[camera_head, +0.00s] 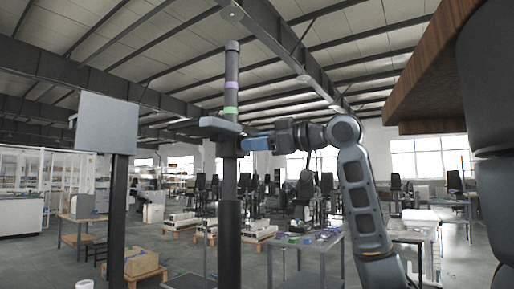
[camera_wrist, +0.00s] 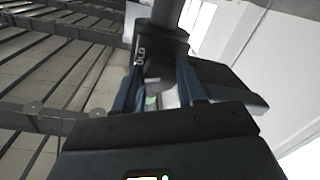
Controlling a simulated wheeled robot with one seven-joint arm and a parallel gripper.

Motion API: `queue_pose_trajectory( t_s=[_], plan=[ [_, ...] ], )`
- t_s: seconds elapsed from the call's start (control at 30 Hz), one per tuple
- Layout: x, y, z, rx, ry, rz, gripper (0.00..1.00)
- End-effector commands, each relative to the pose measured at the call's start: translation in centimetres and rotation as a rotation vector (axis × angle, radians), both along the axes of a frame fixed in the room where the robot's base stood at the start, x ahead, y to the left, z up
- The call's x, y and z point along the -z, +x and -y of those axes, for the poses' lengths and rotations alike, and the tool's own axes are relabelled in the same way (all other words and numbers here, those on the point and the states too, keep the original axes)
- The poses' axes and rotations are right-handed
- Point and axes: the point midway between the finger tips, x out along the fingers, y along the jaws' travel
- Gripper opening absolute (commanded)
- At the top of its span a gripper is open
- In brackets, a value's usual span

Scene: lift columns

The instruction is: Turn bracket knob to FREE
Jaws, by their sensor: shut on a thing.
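A dark lift column (camera_head: 231,185) stands upright, with a purple band and a green band near its top. A dark bracket (camera_head: 216,125) sits around the column; it also shows in the wrist view (camera_wrist: 165,37). My gripper (camera_head: 248,144) reaches the bracket from the right, just below the green band. In the wrist view its two blue fingers (camera_wrist: 160,88) are on either side of the dark bracket knob (camera_wrist: 157,72) and are shut on it. A small white label beside the left finger ends in what looks like "OLD". The knob's pointer cannot be made out.
A grey panel on a dark post (camera_head: 107,124) stands left of the column. A brown wooden edge (camera_head: 425,75) hangs at the upper right. Tables (camera_head: 310,243), pallets and a cardboard box (camera_head: 140,261) stand behind. The space between panel and column is open.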

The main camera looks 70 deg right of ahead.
Motion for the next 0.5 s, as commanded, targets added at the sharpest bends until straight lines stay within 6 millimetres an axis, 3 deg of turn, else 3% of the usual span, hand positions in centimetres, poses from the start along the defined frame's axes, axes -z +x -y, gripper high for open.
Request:
queue_pose_trajectory(
  t_s=[0.5],
  plan=[
    [0.15, 0.03, -0.19, -0.002, -0.479, -0.113, 0.09]
  ],
)
